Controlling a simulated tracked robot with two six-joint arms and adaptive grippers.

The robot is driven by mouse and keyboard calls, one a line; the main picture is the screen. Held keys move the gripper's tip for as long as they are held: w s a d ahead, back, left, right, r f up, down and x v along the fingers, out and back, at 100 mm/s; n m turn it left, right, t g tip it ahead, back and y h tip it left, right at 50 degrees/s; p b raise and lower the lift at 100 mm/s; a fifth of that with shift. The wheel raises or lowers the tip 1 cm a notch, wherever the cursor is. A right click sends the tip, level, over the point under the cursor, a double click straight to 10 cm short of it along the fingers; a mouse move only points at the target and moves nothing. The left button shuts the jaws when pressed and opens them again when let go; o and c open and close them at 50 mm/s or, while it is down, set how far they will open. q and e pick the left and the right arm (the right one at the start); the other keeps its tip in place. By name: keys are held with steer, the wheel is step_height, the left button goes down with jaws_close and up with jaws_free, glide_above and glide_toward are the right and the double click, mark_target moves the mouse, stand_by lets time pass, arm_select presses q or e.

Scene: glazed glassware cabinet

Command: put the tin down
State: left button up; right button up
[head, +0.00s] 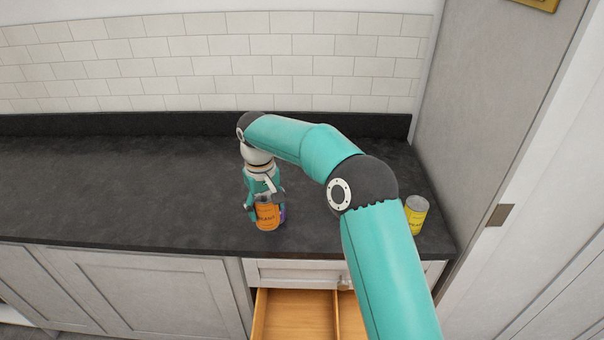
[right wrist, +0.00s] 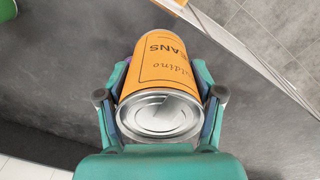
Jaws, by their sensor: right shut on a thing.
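An orange tin (head: 267,214) with dark lettering is held upright, near the front edge of the dark worktop. My right gripper (head: 266,201) comes down over it from above and is shut on it. In the right wrist view the tin (right wrist: 165,72) sits between the two fingers of the gripper (right wrist: 160,100), its silver lid towards the camera. Whether its base touches the worktop I cannot tell. A purple thing (head: 283,213) shows just behind the tin, mostly hidden. My left gripper is not in view.
A yellow tin (head: 417,213) stands on the worktop (head: 130,190) to the right, partly behind my arm. An open wooden drawer (head: 295,315) juts out below the front edge. A green thing (right wrist: 8,9) shows at the wrist view's corner. The worktop's left side is clear.

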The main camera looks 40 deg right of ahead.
steer(key=shift+n, duration=0.9)
steer(key=s+a+f, duration=0.1)
steer(key=a+f, duration=0.1)
steer(key=a, duration=0.2)
steer(key=s+a+f, duration=0.2)
steer(key=a, duration=0.2)
steer(key=s+a+f, duration=0.1)
steer(key=a+f, duration=0.2)
steer(key=a, duration=0.1)
steer(key=shift+s, duration=0.2)
steer(key=shift+s+a, duration=0.1)
steer(key=shift+s, duration=0.05)
steer(key=shift+s, duration=0.1)
